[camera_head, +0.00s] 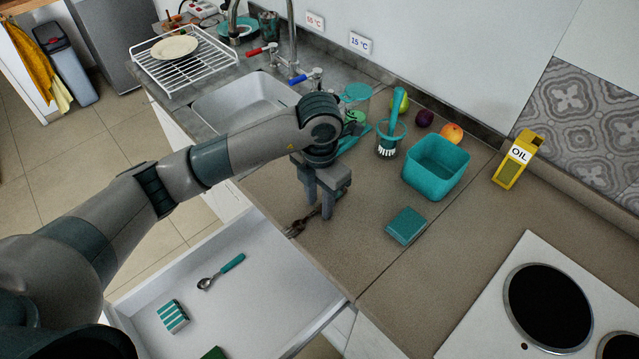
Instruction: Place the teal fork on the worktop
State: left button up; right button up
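My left gripper (320,203) points down over the worktop (345,245) near its front edge, above the open drawer. Its two fingers stand apart, so it looks open. A dark, thin metal utensil (296,228) lies at the worktop edge beside and partly behind the fingers. I cannot tell whether it is the fork, and no teal handle shows on it. A spoon with a teal handle (231,263) lies in the drawer. A flat teal thing (352,138) behind my gripper is partly hidden and its kind is unclear. My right gripper is out of view.
The open drawer (262,318) also holds a teal-striped block (172,317). A sink (240,103) is behind my arm; a hob (548,305) is right.

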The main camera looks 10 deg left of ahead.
aim_at(319, 208)
pick_arm(q)
jog(key=shift+r+b, duration=0.3)
jog(key=shift+r, duration=0.25)
notch_tip(319, 208, up, 11)
jog(key=b, duration=0.3)
jog(key=shift+a, duration=0.1)
dwell(0.7)
